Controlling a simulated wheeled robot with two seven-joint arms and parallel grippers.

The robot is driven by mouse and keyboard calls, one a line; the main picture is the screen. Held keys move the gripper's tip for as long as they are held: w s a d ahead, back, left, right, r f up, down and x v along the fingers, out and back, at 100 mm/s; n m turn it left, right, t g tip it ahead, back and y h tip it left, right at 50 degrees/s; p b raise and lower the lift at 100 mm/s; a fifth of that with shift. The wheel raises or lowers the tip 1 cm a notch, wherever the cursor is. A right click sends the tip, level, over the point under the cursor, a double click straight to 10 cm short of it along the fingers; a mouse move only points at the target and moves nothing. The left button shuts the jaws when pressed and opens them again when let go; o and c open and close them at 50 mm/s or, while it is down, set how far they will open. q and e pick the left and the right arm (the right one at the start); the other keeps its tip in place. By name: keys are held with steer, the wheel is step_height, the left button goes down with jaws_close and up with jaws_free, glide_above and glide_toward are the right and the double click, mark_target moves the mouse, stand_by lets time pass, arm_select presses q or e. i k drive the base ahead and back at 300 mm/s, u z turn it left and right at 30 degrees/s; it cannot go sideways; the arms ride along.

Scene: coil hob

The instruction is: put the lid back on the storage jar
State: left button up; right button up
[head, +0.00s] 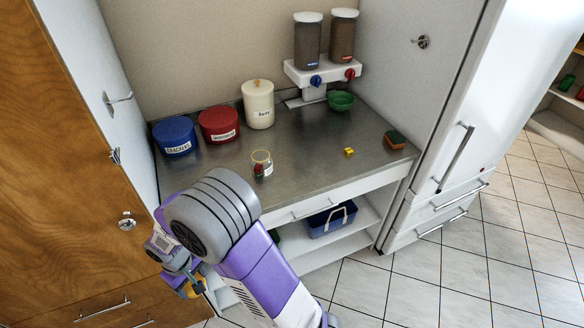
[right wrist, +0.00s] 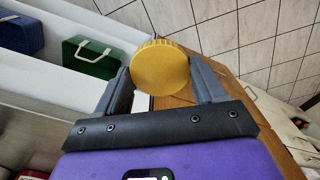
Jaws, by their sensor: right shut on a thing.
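A small clear jar (head: 262,164) stands upright and open-topped near the front edge of the counter, with something red in it. A round yellow lid (right wrist: 160,67) with a ridged edge is between the fingers of my right gripper (right wrist: 162,72), which is shut on it. In the head view the right gripper (head: 187,285) hangs low in front of the counter, below and left of the jar, mostly behind my own arm; a bit of the yellow lid (head: 193,289) shows there. My left gripper is not in view.
Blue (head: 174,137) and red (head: 219,125) canisters and a cream jar (head: 258,104) line the back left of the counter (head: 305,150). A dispenser (head: 325,72), green bowl (head: 341,100), sponge (head: 394,140) and small yellow item (head: 348,151) are right. A blue box (head: 331,219) sits below.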

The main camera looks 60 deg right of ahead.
mark_target(261, 161)
steer(key=z, duration=1.75)
steer(key=i, duration=0.3)
